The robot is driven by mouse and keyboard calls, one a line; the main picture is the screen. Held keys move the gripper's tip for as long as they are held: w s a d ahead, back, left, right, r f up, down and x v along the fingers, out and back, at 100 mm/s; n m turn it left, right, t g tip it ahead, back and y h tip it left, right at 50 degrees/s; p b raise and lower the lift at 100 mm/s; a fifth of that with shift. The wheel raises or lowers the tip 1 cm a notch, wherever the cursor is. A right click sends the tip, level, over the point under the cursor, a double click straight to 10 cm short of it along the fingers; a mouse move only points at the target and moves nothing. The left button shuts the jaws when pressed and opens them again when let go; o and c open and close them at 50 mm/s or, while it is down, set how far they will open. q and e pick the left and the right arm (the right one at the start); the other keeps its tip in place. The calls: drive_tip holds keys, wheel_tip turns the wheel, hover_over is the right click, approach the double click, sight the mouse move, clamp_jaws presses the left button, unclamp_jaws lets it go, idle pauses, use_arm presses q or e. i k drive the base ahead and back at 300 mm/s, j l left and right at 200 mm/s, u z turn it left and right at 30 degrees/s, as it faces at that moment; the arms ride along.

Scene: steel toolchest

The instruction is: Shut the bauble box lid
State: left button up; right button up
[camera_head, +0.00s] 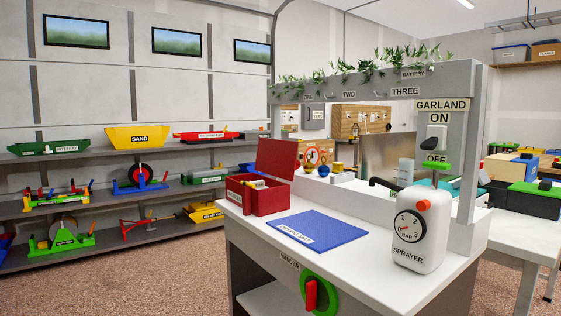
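A red box (259,198) stands at the back left of the white bench and looks like the bauble box. Its red lid (276,158) is open and stands up, tilted back at the right rear side. Something pale lies in the open box, too small to make out. A small label is on its front. Neither my left nor my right gripper is in view.
A blue mat (306,235) lies in front of the box on the bench top (365,252). A white sprayer (419,228) stands at the right. A grey frame (455,150) with a garland switch rises behind. Loaded shelves (110,205) line the left wall.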

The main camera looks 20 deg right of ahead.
sight(277, 158)
drive_tip(key=k+l+u, duration=0.1)
drive_tip(key=l, duration=0.25)
drive_tip(key=k+l, duration=0.1)
drive_tip(key=l, duration=0.25)
drive_tip(key=k+l+u, duration=0.15)
drive_tip(key=l, duration=0.2)
drive_tip(key=l+u, duration=0.1)
drive_tip(key=l, duration=0.45)
drive_tip(key=k+l+u, duration=0.1)
drive_tip(key=l, duration=0.5)
drive_tip(key=k+l+u, duration=0.1)
drive_tip(key=l, duration=0.45)
drive_tip(key=k+l+u, duration=0.1)
drive_tip(key=l, duration=0.45)
drive_tip(key=k+l, duration=0.1)
drive_tip(key=l, duration=0.3)
drive_tip(key=l+u, duration=0.1)
drive_tip(key=l, duration=0.25)
drive_tip(key=k+l, duration=0.15)
drive_tip(key=l, duration=0.2)
drive_tip(key=l+u, duration=0.1)
drive_tip(key=l, duration=0.95)
drive_tip(key=i, duration=0.05)
